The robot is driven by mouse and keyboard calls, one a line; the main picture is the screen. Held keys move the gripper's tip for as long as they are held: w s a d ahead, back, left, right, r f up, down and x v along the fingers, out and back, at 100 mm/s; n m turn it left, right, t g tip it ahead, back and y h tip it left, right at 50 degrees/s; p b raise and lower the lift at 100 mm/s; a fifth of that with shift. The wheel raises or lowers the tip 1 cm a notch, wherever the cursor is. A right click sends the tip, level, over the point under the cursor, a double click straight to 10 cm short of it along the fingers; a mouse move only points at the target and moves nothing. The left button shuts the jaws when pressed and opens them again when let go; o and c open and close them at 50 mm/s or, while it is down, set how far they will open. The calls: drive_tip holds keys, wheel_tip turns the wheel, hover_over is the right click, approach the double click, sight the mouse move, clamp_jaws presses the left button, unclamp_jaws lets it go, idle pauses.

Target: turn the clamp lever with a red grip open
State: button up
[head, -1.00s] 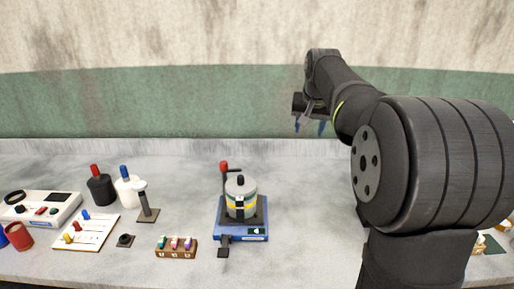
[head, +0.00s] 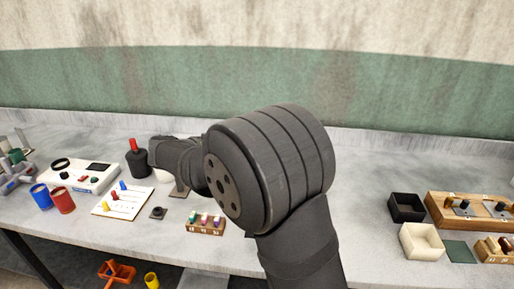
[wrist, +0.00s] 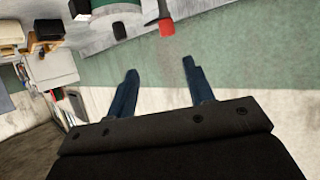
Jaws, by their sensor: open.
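The red grip (wrist: 167,27) of the clamp lever (wrist: 152,19) shows at the top of the wrist view, just beyond my fingertips. My gripper (wrist: 160,68) is open, its two blue fingers apart, with nothing between them. The red grip is apart from both fingers. Part of a round pot (wrist: 112,6) shows beside the lever, cut off by the top edge.
A small rack with coloured pegs (head: 206,224) stands in front of my arm.

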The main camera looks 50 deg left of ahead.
drive_tip(key=shift+y, duration=0.3)
drive_tip(key=x, duration=1.1)
drive_tip(key=a+x, duration=0.1)
drive_tip(key=x, duration=0.4)
drive_tip(key=shift+c, duration=0.2)
